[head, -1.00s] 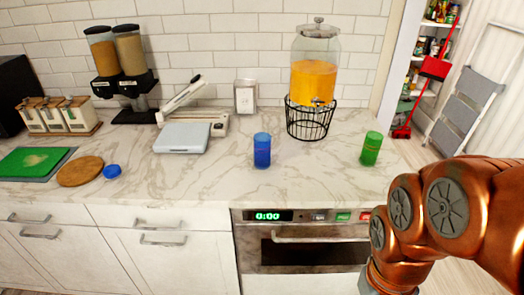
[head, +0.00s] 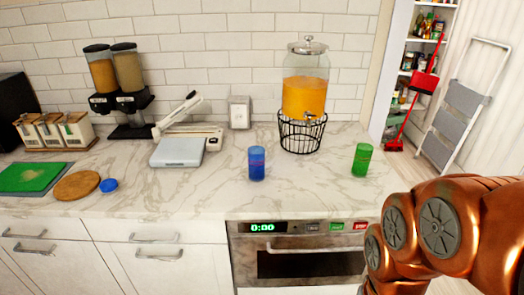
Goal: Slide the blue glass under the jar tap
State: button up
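The blue glass (head: 257,164) stands upright on the marble counter, left of and nearer than the jar. The glass jar (head: 306,92) holds orange liquid and sits on a black wire stand (head: 301,133) near the back wall. Its tap (head: 311,115) is at the lower front, above the rim of the stand. The blue glass is apart from the stand and not below the tap. My copper arm shows at the lower right, in front of the counter. My gripper is out of the frame.
A green glass (head: 361,160) stands to the right of the stand, near the counter's right end. A white device (head: 178,151), a napkin holder (head: 240,113) and dispensers stand to the left and behind. The counter between the two glasses is clear.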

aim_at(257, 153)
jog(key=k, duration=1.2)
jog(key=u, duration=0.85)
jog(key=i, duration=0.85)
jog(key=u, duration=0.6)
jog(key=i, duration=0.8)
jog(key=z, duration=0.8)
jog(key=i, duration=0.75)
